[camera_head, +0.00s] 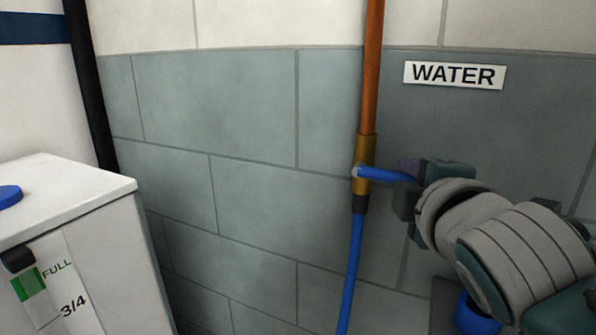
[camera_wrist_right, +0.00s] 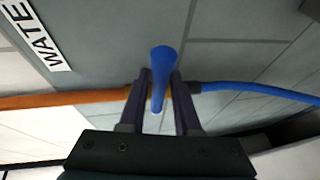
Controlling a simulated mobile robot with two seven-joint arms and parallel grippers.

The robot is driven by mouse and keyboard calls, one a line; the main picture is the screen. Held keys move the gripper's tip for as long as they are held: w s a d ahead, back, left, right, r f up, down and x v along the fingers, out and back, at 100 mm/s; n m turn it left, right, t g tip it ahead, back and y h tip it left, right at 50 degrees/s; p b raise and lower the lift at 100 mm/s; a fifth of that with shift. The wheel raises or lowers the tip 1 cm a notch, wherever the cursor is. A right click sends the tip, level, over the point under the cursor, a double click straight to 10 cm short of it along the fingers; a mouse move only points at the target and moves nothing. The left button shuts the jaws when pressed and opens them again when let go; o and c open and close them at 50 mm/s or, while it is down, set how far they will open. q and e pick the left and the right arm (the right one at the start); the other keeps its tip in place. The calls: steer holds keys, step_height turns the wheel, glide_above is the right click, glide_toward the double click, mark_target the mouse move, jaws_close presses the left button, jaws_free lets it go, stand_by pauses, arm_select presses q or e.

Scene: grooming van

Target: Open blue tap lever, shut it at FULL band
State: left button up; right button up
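The blue tap lever (camera_head: 385,174) sticks out to the right from the brass valve (camera_head: 365,152), roughly crosswise to the copper pipe. My right gripper (camera_head: 408,185) is at the lever's free end. In the right wrist view the lever (camera_wrist_right: 162,72) lies between the two fingers of my right gripper (camera_wrist_right: 161,82), which appear closed against its sides. The gauge strip (camera_head: 70,306) on the white tank shows a green FULL band (camera_head: 29,284) above a 3/4 mark. No water level can be made out on it. My left gripper is out of view.
The copper pipe (camera_head: 372,70) runs down the tiled wall into the valve, and a blue hose (camera_head: 353,270) leaves below it. A WATER sign (camera_head: 454,75) is at upper right. The white tank (camera_head: 125,245) stands at left, with a black pipe (camera_head: 92,95) behind it.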

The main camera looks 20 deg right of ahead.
jaws_close()
steer(key=shift+f, duration=0.1)
stand_by(0.9)
